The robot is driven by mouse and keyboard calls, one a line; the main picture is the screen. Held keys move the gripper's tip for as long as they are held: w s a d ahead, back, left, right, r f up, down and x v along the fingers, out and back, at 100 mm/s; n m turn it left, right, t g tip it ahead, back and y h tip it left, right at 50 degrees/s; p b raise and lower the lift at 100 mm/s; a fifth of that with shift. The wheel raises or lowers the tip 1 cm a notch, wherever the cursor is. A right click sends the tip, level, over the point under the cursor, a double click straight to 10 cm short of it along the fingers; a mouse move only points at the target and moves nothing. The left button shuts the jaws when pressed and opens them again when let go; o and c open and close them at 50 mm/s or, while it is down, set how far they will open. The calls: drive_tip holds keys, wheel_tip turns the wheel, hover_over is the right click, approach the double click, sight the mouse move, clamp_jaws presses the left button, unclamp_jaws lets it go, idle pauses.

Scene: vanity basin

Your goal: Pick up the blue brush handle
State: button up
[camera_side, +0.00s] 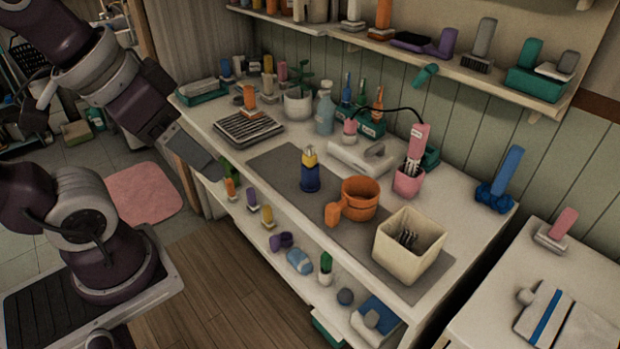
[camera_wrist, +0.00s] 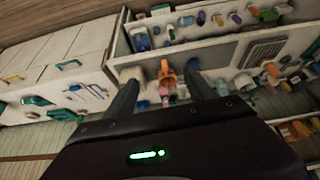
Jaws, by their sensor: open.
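An upright blue handle (camera_side: 510,168) with a dark blue knobbed base stands at the right back end of the counter, near the wall, in the side view. A second blue piece (camera_side: 310,178) with a yellow top stands upright on the grey mat (camera_side: 278,165), left of the orange mug (camera_side: 360,198). I cannot tell for certain which is the brush handle, and neither is clear in the wrist view. My gripper (camera_side: 205,163) is in the air left of the counter's front edge, apart from both. In the wrist view my gripper (camera_wrist: 163,88) is open and empty.
A cream bin (camera_side: 410,245) with dark contents stands at the counter's front right. A pink cup (camera_side: 408,180) holds a pink-handled brush. A black rack (camera_side: 248,128) lies at the left. Wall shelf (camera_side: 400,48) overhangs the back.

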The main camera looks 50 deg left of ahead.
drive_tip(key=w+a+r+n+g, duration=0.15)
drive_tip(key=w+n, duration=0.25)
drive_tip(key=w, duration=0.5)
drive_tip(key=n+g, duration=0.4)
drive_tip(key=n, duration=0.8)
hover_over(309, 167)
drive_tip(key=w, duration=0.1)
drive_tip(key=f, duration=2.1)
drive_tip(key=shift+w+a+f, duration=0.15)
drive_tip(key=shift+w+a, duration=0.05)
drive_tip(key=shift+a, duration=0.1)
drive_tip(key=shift+n, duration=0.6)
drive_tip(key=f, duration=0.3)
drive_tip(key=a+f, duration=0.1)
drive_tip(key=f, duration=0.5)
drive_tip(key=shift+w+a+f, duration=0.15)
drive_tip(key=shift+w+f, duration=0.05)
drive_tip(key=shift+f, duration=0.05)
clamp_jaws()
